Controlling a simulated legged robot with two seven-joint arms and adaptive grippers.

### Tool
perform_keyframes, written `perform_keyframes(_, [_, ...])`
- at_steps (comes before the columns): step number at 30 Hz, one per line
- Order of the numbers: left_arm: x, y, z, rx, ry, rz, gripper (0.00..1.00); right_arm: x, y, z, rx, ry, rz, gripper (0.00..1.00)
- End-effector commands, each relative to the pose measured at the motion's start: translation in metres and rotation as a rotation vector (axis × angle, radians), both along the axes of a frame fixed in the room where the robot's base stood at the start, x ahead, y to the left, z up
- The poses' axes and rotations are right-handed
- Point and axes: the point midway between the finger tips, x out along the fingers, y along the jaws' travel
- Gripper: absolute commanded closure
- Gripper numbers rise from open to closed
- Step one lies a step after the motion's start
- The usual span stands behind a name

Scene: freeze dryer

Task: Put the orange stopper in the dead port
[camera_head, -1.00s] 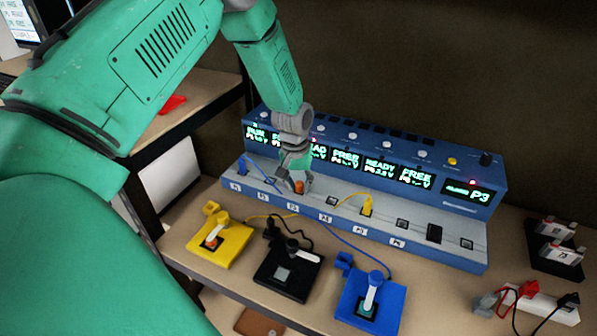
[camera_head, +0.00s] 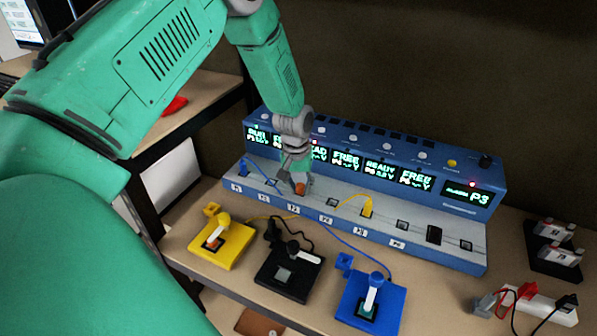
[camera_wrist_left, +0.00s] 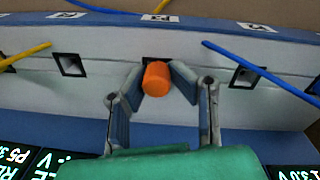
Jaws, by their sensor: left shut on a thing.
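The orange stopper (camera_head: 299,188) is between the fingers of my left gripper (camera_head: 296,178), at the third port from the left on the blue and grey manifold (camera_head: 455,256). The gripper is shut on the stopper, which also shows between the fingertips in the left wrist view (camera_wrist_left: 156,79). The dark edge of the port (camera_wrist_left: 147,61) shows just behind the stopper; I cannot tell how far in the stopper sits. A display above the gripper reads partly "EAD" (camera_head: 319,154); its first letter is hidden. My right gripper is not in view.
A blue cable (camera_head: 262,175) and a yellow cable (camera_head: 352,202) run to ports on either side. Yellow (camera_head: 222,243), black (camera_head: 290,272) and blue (camera_head: 370,303) lever units stand in front. Open ports (camera_head: 402,225) lie to the right.

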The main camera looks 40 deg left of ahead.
Motion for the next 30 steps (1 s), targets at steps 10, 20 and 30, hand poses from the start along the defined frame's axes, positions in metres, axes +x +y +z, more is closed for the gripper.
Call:
perform_keyframes(10, [-0.0045, -0.0060, -0.0101, -0.008, 0.013, -0.002, 1.00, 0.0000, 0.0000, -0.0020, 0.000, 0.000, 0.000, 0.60])
perform_keyframes(20, [-0.0038, -0.0069, -0.0073, -0.008, 0.013, -0.002, 1.00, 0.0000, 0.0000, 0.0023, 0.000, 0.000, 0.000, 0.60])
perform_keyframes(30, [-0.0033, -0.0072, -0.0067, -0.008, 0.011, -0.002, 0.74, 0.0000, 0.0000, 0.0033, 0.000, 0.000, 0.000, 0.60])
